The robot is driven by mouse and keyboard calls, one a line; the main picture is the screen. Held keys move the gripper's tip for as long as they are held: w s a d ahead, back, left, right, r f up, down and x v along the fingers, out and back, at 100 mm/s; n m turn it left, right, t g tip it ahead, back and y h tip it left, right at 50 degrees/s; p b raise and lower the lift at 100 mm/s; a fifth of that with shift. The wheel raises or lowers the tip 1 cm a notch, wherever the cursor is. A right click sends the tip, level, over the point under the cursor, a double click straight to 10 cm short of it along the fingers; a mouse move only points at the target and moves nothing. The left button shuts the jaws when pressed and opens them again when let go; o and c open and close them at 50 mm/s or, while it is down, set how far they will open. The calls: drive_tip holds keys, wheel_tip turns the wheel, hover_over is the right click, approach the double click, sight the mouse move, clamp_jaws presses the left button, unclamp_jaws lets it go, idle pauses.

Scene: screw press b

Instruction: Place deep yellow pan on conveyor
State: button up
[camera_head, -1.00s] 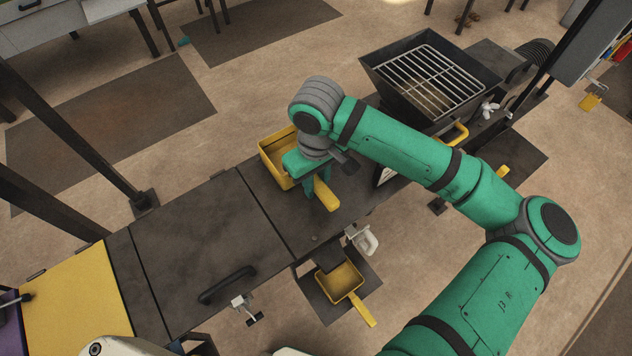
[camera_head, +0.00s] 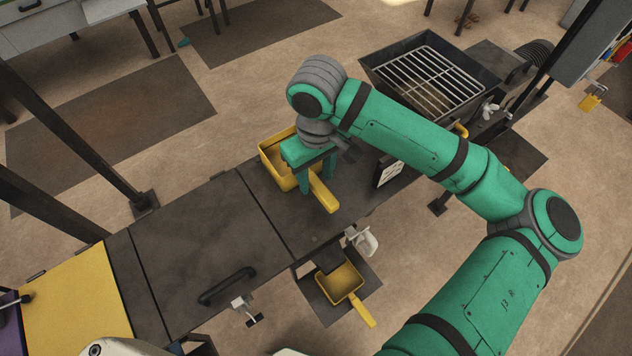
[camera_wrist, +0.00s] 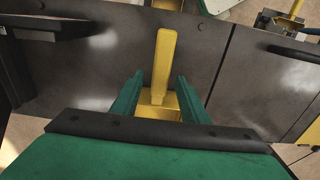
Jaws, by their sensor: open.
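A deep yellow pan (camera_head: 271,150) rests on the dark surface in the middle of the head view, partly hidden by my gripper. Its thick yellow handle (camera_head: 323,194) points toward the front of the surface. My gripper (camera_head: 318,190) is open, with its fingers down on either side of the handle. In the wrist view the pan handle (camera_wrist: 163,65) runs between the two spread green fingers (camera_wrist: 158,92), with a visible gap on each side. The dark surface (camera_head: 190,238) runs on to the left.
A hopper with a metal grate (camera_head: 430,85) stands at the back right. A smaller yellow pan (camera_head: 340,283) hangs or rests lower, in front of the surface. A black handle (camera_head: 227,286) and a yellow panel (camera_head: 75,295) lie left. The surface's left part is clear.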

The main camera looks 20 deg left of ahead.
wheel_tip(320, 180, up, 8)
idle(0.4)
idle(0.4)
